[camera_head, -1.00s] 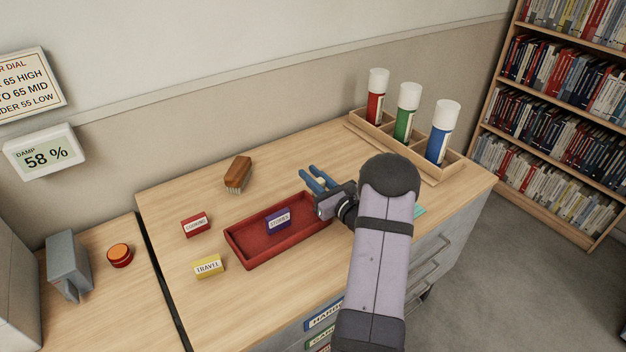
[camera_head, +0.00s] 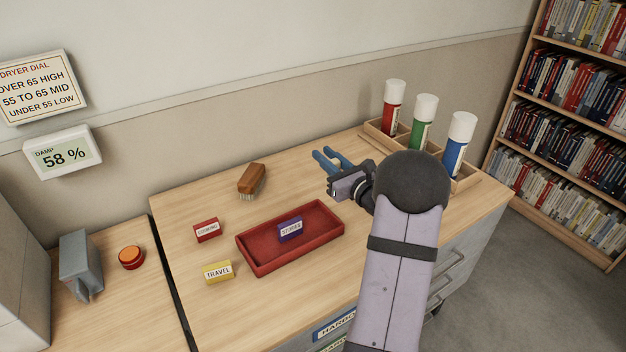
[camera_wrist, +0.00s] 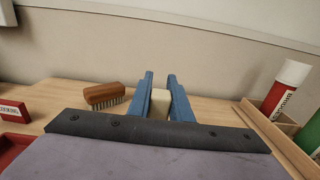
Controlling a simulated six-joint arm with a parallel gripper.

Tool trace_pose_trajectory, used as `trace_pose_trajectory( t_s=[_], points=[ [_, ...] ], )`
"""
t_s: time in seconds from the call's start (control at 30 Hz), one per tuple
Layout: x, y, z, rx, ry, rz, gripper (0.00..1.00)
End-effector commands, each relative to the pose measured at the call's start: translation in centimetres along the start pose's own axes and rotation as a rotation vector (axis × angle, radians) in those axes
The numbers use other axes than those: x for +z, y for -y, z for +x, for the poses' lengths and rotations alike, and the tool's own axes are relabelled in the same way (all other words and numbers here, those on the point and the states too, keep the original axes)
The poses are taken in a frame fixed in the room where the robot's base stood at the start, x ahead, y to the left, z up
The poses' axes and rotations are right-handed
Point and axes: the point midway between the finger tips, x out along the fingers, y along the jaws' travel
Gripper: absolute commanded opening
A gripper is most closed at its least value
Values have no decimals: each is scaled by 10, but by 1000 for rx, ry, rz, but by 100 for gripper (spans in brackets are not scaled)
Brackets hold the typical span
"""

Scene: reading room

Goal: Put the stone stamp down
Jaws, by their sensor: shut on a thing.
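My gripper (camera_head: 328,158) is over the back part of the desk, behind the red tray and right of the brush. Its blue fingers (camera_wrist: 160,78) show from behind in the wrist view. In the head view the stamp is not visible.
A wooden brush (camera_head: 251,181) lies left of my gripper. The red tray (camera_head: 262,265) holds a purple block (camera_head: 290,229). Red (camera_head: 207,230) and yellow (camera_head: 218,272) labelled blocks sit left of it. A wooden rack (camera_head: 378,136) with capped tubes stands right.

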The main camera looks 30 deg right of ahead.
Motion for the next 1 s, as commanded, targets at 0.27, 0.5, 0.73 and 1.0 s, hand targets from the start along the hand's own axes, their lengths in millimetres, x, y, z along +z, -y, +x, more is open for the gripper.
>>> trace_pose_trajectory(
  t_s=[0.27, 0.5, 0.73, 1.0],
  points=[
    [9, -14, 8, 27, 2, -1, 0],
    [29, -74, 26, 132, -3, 4, 0],
    [1, -171, 2, 362, -5, 5, 0],
    [-21, -277, -72, 707, -1, 5, 0]
  ],
)
